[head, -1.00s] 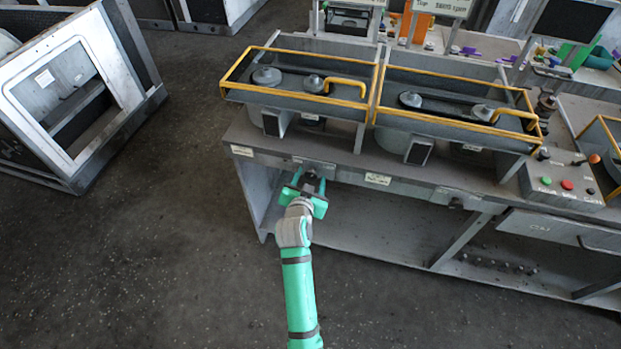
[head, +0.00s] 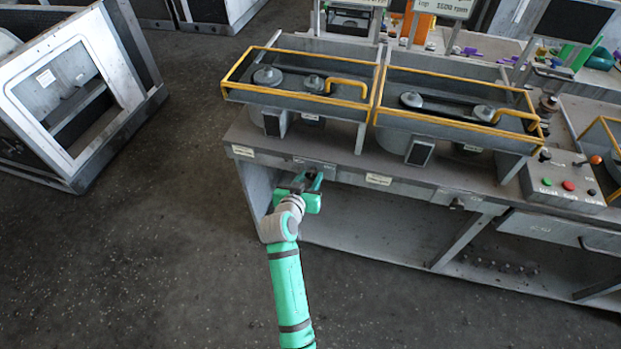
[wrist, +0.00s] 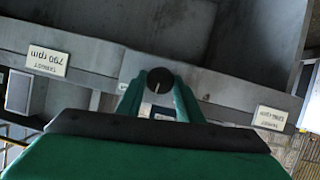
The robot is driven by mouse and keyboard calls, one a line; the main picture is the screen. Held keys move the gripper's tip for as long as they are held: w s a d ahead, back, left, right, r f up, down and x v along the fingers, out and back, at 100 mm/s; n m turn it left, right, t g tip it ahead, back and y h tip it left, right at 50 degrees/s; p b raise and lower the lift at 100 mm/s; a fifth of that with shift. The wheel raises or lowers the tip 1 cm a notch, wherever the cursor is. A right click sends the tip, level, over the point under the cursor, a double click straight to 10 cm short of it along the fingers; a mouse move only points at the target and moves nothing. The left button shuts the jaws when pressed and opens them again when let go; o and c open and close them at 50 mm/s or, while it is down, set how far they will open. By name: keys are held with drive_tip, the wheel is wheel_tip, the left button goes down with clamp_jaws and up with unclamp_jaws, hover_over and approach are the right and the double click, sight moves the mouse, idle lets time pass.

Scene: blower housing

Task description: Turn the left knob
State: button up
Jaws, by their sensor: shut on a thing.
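The left knob (wrist: 160,80) is round and black with a pale pointer line, in the middle of the wrist view. It sits on the bench's front edge, below the left yellow-railed tray. My gripper (wrist: 160,97) is shut on it, one green finger on each side. In the head view my gripper (head: 308,183) is at the bench front and mostly hides the left knob. The right knob (head: 457,203) is small and dark, farther right on the same front edge, apart from my gripper.
Two yellow-railed trays (head: 297,96) with pulleys stand on the bench (head: 340,170). A target label (wrist: 47,61) is on the front edge beside the knob. A control box (head: 570,185) is at the right. A framed cabinet (head: 70,95) stands left, with clear floor between.

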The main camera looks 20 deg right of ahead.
drive_tip(key=shift+w+n, duration=0.1)
drive_tip(key=shift+n, duration=0.3)
drive_tip(key=o, duration=1.1)
drive_tip(key=shift+c, duration=0.2)
drive_tip(key=shift+a, duration=0.1)
drive_tip(key=v, duration=1)
drive_tip(key=shift+s+a, duration=0.2)
drive_tip(key=shift+a, duration=0.1)
drive_tip(key=shift+r, duration=0.1)
